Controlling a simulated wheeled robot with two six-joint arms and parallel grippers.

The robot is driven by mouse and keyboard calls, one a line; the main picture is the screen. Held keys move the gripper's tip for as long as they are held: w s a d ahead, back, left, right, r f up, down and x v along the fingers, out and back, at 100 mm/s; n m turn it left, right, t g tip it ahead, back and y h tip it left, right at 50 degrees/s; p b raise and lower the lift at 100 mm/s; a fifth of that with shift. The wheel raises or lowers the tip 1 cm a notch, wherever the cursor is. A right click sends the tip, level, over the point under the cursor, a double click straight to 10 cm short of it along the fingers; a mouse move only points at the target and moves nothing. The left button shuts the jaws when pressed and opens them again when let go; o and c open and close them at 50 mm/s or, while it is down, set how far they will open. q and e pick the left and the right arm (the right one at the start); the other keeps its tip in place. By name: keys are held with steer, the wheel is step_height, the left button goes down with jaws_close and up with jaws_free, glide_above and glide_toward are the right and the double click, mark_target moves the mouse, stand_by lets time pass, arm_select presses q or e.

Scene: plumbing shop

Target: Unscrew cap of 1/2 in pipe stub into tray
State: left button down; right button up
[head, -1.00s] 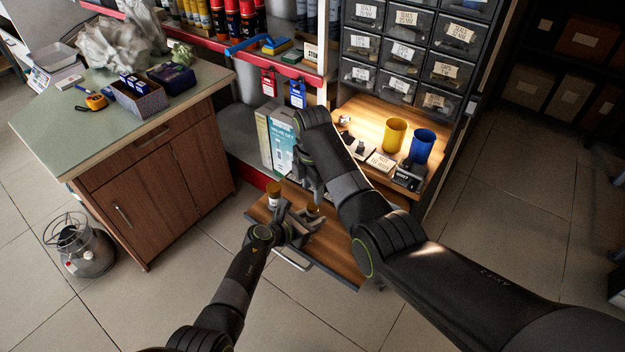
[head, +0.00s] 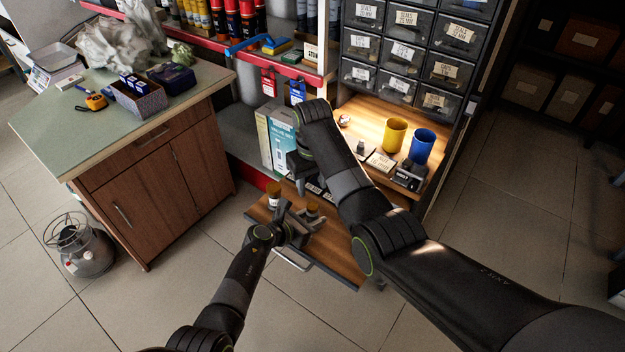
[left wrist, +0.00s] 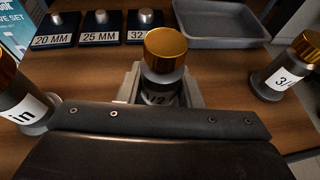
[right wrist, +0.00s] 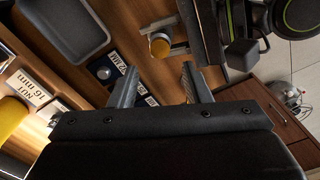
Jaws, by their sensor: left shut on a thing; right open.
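The 1/2 in pipe stub (left wrist: 160,92) stands upright in the left wrist view with a gold cap (left wrist: 166,47) on top. My left gripper (head: 296,222) is shut on the stub's body below the cap. The capped stub also shows in the right wrist view (right wrist: 160,46), ahead of my right gripper. My right gripper (right wrist: 158,70) is open and empty, its fingers apart from the cap. In the head view the right arm hides part of the board. The grey tray (left wrist: 222,18) lies behind the stub; it also shows in the right wrist view (right wrist: 68,32).
Gold-capped stubs stand to the left (left wrist: 14,95) and right, the latter marked 3/4 (left wrist: 287,68). Blue blocks labelled 20 MM (left wrist: 53,32), 25 MM and 32 stand behind. Yellow (head: 395,134) and blue (head: 421,146) cups stand on the shelf. Bare wood lies between the stubs and tray.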

mark_target(313, 205)
steer(key=m, duration=0.4)
steer(key=shift+r+m, duration=0.25)
steer(key=shift+m, duration=0.15)
steer(key=m, duration=0.3)
steer(key=shift+r, duration=0.1)
steer(key=shift+m, duration=0.3)
steer(key=shift+f, duration=4)
jaws_close()
steer(key=n, duration=0.9)
steer(key=shift+n, duration=0.3)
steer(key=shift+r, duration=0.2)
